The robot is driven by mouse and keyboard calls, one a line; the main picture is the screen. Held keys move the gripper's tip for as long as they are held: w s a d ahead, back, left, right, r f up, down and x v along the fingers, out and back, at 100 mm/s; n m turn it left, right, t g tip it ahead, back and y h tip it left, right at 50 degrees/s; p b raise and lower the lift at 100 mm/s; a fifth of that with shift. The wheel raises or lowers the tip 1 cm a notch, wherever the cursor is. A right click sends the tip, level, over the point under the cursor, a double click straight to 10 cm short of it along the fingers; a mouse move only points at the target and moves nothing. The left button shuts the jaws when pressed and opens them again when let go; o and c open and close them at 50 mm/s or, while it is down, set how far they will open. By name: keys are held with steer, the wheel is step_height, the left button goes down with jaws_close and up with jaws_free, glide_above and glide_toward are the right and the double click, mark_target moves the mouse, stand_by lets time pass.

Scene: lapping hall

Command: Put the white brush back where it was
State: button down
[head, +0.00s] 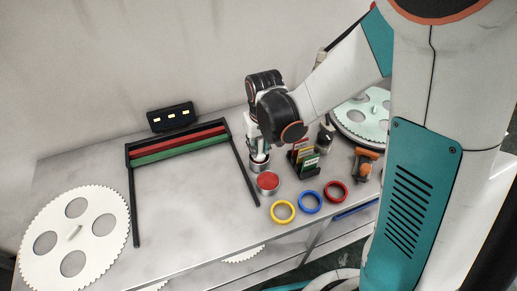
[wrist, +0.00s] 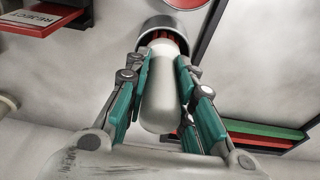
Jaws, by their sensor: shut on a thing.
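The white brush (wrist: 160,95) is between the teal fingers of my gripper (wrist: 164,65), which is shut on its pale, rounded body. In the wrist view the far end of the brush, with a reddish-brown part, reaches into the mouth of a metal cup (wrist: 150,24). Whether it touches the cup's bottom is hidden. In the head view my gripper (head: 258,144) points down over the same small metal cup (head: 260,167), and the brush (head: 260,156) shows only as a small white bit at the cup's mouth.
A red-topped tin (head: 268,182) stands just in front of the cup. A rack of coloured cards (head: 303,160) is close on the right. Yellow (head: 283,212), blue and red rings lie at the front edge. A black frame (head: 131,205) with red and green bars is left.

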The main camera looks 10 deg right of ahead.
steer(key=shift+f, duration=0.55)
steer(key=shift+f, duration=0.15)
steer(key=c, duration=1.4)
jaws_free()
steer(key=shift+o, duration=0.2)
